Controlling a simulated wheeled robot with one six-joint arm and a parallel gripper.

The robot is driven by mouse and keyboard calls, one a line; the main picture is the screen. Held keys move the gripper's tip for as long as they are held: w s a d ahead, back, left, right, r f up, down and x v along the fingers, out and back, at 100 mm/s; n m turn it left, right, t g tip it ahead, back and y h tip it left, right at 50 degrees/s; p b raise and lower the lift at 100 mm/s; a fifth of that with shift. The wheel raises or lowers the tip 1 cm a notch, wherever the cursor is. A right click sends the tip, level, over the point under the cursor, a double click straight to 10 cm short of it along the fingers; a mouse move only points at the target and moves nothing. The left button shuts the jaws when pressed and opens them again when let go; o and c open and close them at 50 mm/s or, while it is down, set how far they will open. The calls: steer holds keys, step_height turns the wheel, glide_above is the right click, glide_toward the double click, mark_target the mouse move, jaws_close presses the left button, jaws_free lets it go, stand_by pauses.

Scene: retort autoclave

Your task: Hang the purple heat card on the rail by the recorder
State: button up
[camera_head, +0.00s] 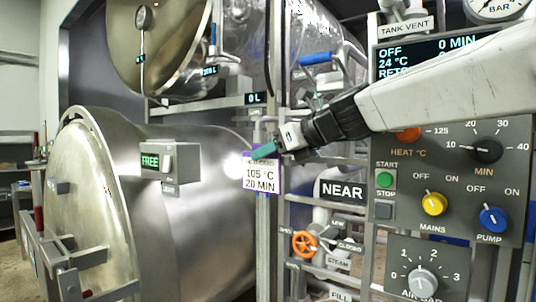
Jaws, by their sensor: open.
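The purple heat card (262,178) is a white card with purple edges, reading "105 °C" and "20 MIN". It sits upright at mid-picture, in front of a grey vertical post. My gripper (268,152) reaches in from the right, with a teal fingertip at the card's top edge. The jaws are open, and the fingertip covers part of the card's top line. What bears the card is hidden behind the gripper, and I cannot tell whether the fingers touch it. I cannot make out the recorder or its rail for certain.
The control panel (455,165) with knobs and buttons stands close on the right, under my arm. The steel retort vessel (200,215) fills the left. An orange valve wheel (304,244) and pipes lie below the NEAR sign (343,191).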

steer(key=v, duration=0.7)
steer(key=shift+f, duration=0.15)
